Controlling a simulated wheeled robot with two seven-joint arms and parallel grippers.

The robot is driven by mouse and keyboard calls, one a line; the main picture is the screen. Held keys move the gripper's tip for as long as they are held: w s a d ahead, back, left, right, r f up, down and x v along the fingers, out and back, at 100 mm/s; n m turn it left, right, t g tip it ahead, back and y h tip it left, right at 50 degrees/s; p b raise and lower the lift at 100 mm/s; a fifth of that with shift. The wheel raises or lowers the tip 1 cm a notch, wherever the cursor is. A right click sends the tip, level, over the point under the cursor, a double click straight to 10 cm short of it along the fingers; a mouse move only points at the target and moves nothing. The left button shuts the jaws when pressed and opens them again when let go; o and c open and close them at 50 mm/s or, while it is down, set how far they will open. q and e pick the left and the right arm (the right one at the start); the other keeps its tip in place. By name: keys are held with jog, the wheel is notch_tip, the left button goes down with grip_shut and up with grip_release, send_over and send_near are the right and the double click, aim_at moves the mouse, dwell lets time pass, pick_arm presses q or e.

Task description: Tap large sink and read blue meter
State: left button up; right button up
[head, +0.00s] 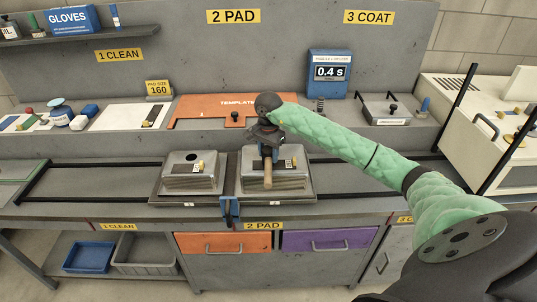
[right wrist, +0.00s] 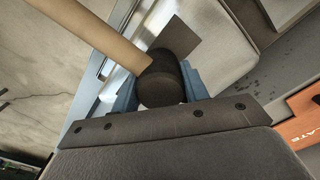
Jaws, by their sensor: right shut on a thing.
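The large sink (head: 303,184) lies bottom up on the right-hand rack of the bench; a smaller sink (head: 180,183) lies to its left. The blue meter (head: 330,62) stands on the back ledge and its display reads 0.4 s. My right gripper (head: 267,149) is above the large sink, shut on a dark-headed mallet whose wooden handle (head: 267,174) hangs down in front of the sink. In the right wrist view the black mallet head (right wrist: 162,78) sits between the blue fingers. Whether the mallet touches the sink is unclear. My left gripper is not in view.
An orange template (head: 210,107) lies on the back ledge left of my arm. A blue clamp (head: 230,209) sits at the bench front between the sinks. A lidded metal box (head: 378,106) and a white machine (head: 450,95) stand at right. Dark rails flank the racks.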

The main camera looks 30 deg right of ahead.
jog(key=shift+r, duration=3.2)
